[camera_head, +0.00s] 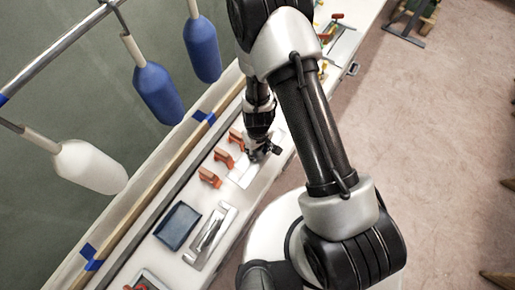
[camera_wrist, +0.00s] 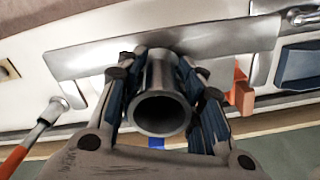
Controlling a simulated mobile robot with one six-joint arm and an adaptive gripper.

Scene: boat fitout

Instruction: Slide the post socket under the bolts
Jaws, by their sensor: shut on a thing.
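The post socket (camera_wrist: 161,112) is a short grey metal tube with its open round end facing the wrist camera. My gripper (camera_wrist: 160,72) is shut on it, with blue-padded fingers on both sides. In the wrist view a long flat grey metal plate (camera_wrist: 232,38) lies behind the socket; I cannot tell whether they touch. In the head view my gripper (camera_head: 262,150) is low over the white bench, beside the orange clamps, and the socket is too small to make out. I cannot pick out the bolts with certainty.
Several orange clamps (camera_head: 209,177) line the bench edge beside my gripper. A blue tray (camera_head: 178,225) and a silver bracket (camera_head: 205,245) lie nearer. Blue fenders (camera_head: 157,93) and a white fender (camera_head: 90,167) hang from a rail at left. The floor at right is largely clear.

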